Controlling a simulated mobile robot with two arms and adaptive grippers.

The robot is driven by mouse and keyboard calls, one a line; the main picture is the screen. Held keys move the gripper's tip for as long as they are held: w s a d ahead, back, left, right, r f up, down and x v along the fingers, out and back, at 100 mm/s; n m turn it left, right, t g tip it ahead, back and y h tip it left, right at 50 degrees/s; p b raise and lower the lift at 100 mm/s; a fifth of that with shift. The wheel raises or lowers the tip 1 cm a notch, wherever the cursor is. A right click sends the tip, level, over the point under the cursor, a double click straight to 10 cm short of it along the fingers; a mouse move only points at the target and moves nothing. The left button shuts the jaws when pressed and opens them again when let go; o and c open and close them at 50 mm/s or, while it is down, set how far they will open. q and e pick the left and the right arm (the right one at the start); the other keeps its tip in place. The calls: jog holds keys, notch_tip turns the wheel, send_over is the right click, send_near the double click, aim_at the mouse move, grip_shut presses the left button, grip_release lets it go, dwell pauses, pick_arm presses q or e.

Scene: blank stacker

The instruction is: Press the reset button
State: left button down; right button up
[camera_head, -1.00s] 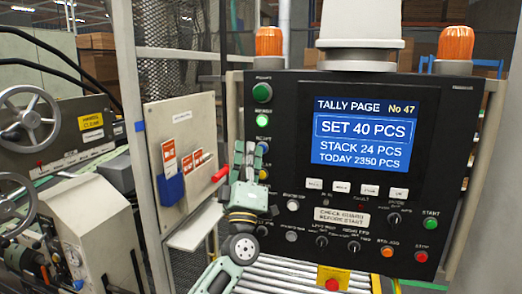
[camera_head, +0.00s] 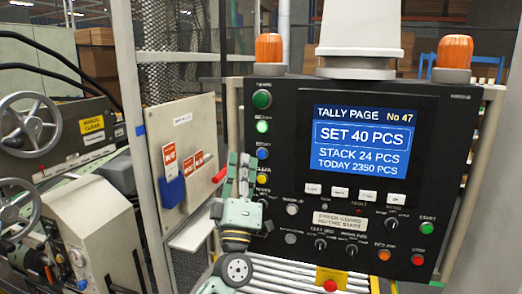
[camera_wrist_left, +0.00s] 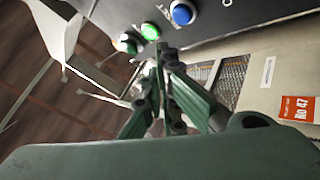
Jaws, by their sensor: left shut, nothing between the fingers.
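The control panel (camera_head: 390,240) carries a column of buttons at its left edge. From the top these are a dark green button (camera_head: 262,99), a lit green button (camera_head: 262,127), a blue button (camera_head: 263,153) and a yellow button (camera_head: 262,178). My left gripper (camera_head: 239,157) is shut and empty, pointing up just left of the blue and yellow buttons. In the left wrist view its closed fingertips (camera_wrist_left: 161,48) show below the lit green button (camera_wrist_left: 150,31) and the blue button (camera_wrist_left: 183,12), apparently apart from both. My right gripper is out of view.
The screen (camera_head: 359,145) reads SET 40 PCS and STACK 24 PCS. More knobs and buttons, including green START (camera_head: 427,228) and red STOP (camera_head: 417,259), line the lower panel. A beige board (camera_head: 184,150) with tags stands left of my gripper. Rollers (camera_head: 290,275) lie below.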

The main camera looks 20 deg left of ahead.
pick_arm(q)
jog(key=shift+s+p, duration=0.4)
jog(key=shift+s, duration=0.7)
